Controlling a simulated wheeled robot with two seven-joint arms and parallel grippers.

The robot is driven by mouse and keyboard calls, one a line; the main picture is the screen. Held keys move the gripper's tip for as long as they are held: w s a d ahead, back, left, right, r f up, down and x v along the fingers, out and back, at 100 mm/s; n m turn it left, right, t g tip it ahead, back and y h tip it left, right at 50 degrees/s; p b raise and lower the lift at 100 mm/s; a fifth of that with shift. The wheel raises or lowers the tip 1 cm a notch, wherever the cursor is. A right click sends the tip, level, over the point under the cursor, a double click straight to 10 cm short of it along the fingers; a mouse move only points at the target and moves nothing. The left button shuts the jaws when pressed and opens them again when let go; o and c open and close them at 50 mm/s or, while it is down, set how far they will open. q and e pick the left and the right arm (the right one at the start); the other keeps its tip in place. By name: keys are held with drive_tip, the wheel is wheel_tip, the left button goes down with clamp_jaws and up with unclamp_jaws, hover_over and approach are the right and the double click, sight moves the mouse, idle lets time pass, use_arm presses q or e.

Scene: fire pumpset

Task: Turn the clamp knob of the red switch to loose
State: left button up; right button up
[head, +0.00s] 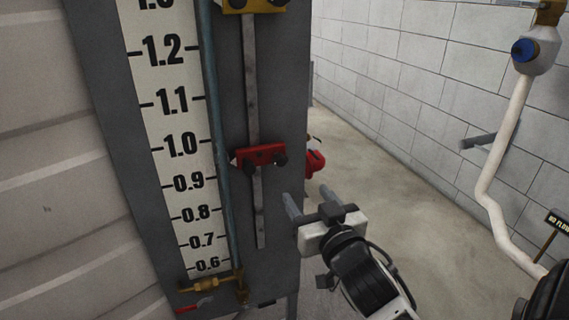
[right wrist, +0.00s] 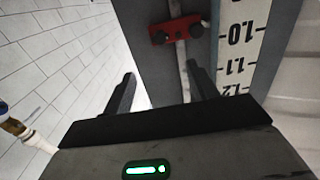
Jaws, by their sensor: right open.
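The red switch (head: 262,153) is a small red block on a vertical metal strip, beside the scale mark 1.0 in the head view. It has a dark round knob at each end, a right one (head: 280,158) and a left one (head: 242,165). In the right wrist view the red switch (right wrist: 180,28) shows upside down near the top, beyond the fingertips. My right gripper (head: 308,197) is open and empty, below and to the right of the switch, apart from it. Its two fingers also show in the right wrist view (right wrist: 161,75). I cannot read the knob's setting. My left gripper is out of view.
The white scale board (head: 170,130) and a thin blue-grey tube stand left of the strip. A yellow block (head: 255,5) sits higher on the strip. A red part (head: 315,161) sticks out behind the panel's right edge. A white pipe (head: 510,130) runs at the right; open floor lies between.

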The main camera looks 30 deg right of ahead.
sight(281, 161)
drive_tip(key=p+x, duration=0.1)
drive_tip(key=x, duration=1.2)
drive_tip(key=shift+w, duration=0.35)
drive_tip(key=c, duration=1)
